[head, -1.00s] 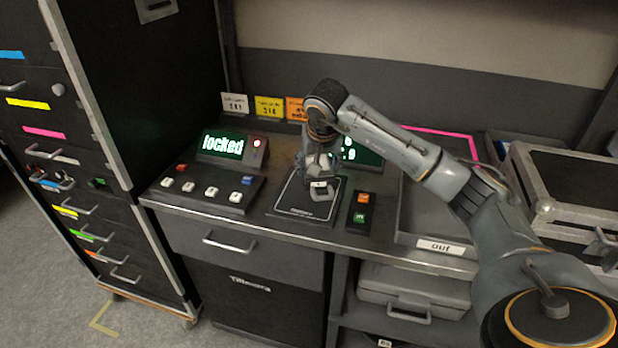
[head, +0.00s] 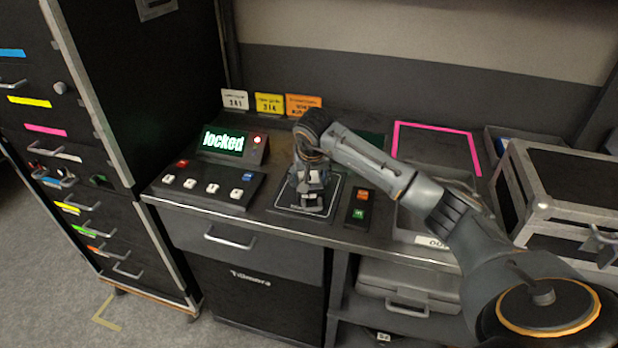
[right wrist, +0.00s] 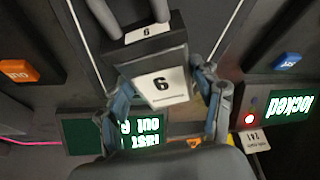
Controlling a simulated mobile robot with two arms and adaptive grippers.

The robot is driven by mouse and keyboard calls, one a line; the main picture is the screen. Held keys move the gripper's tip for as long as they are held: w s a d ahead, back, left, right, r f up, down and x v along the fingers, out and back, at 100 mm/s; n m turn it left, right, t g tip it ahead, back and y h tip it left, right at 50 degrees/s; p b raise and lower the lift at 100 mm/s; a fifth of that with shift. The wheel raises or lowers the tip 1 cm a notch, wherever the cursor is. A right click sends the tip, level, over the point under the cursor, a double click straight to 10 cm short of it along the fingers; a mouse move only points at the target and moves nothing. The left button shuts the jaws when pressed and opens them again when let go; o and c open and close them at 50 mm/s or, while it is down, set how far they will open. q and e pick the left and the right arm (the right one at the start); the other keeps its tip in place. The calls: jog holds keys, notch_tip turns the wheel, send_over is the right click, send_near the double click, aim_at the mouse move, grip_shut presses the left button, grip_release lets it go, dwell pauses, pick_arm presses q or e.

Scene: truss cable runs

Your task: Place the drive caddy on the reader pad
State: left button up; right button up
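The drive caddy (right wrist: 162,86), a dark block with a white numbered label, is between the fingers of my right gripper (right wrist: 165,98), which looks shut on it. In the head view my right gripper (head: 310,172) points down over the reader pad (head: 286,203), a dark plate with a white outline. The caddy (head: 313,204) shows below the fingers, within the outline. Whether its underside touches the pad cannot be told. My left gripper is not in view.
A lit display reading "locked" (head: 223,142) and a button panel (head: 207,188) stand left of the pad. A small panel with orange and green buttons (head: 358,206) is close on its right. Colored cards (head: 269,104) stand behind. A hard case (head: 570,190) is at the right.

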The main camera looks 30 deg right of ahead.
aim_at(311, 191)
jog(key=o, duration=0.3)
jog(key=shift+o, duration=0.2)
jog(key=shift+r, duration=0.25)
jog(key=v, duration=1.2)
jog(key=shift+b, duration=0.35)
jog(key=shift+a+f, duration=0.1)
jog(key=shift+f, duration=0.05)
